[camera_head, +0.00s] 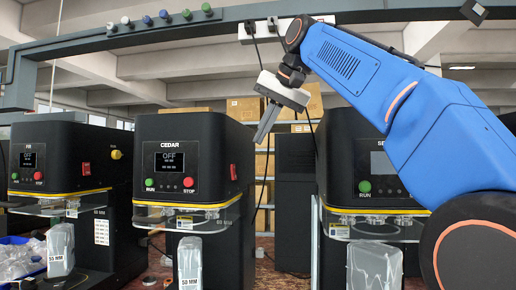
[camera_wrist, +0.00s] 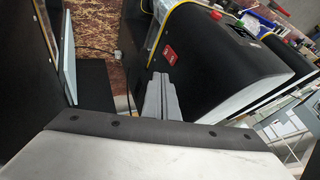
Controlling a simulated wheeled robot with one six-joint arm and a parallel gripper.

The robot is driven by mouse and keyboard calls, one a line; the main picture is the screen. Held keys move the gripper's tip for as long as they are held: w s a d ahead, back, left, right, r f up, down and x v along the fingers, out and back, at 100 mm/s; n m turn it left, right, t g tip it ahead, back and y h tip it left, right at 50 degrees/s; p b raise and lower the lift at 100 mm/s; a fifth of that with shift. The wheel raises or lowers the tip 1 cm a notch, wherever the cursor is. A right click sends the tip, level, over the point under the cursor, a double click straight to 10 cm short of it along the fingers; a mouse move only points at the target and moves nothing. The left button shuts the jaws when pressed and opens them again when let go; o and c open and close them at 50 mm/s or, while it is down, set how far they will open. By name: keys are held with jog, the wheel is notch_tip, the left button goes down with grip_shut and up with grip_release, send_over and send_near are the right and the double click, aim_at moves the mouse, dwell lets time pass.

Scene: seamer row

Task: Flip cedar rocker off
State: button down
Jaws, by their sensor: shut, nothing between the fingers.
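The CEDAR machine (camera_head: 192,135) is a black seamer in the middle of the head view. Its screen (camera_head: 170,161) reads OFF. Its red rocker (camera_head: 233,172) is on the right side face, near the front. In the wrist view the red rocker (camera_wrist: 169,51) shows just beyond the fingertips. My gripper (camera_head: 259,140) is shut and empty, pointing down to the right of the CEDAR machine, above the rocker's height. In the wrist view my gripper (camera_wrist: 159,78) points toward the rocker, with a gap that is hard to judge.
A similar machine (camera_head: 70,150) with a yellow knob stands left, its screen also reading OFF. Another machine (camera_head: 345,150) stands right, partly behind my arm. A rail with coloured knobs (camera_head: 165,32) runs overhead. A gap with shelved boxes (camera_head: 246,108) lies between CEDAR and the right machine.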

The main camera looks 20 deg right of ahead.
jog(key=shift+a+r+v, duration=0.1)
jog(key=shift+a+v, duration=0.1)
jog(key=shift+v, duration=0.8)
jog(key=shift+a+r+v, duration=0.15)
jog(key=shift+v, duration=0.85)
jog(key=shift+w, duration=0.15)
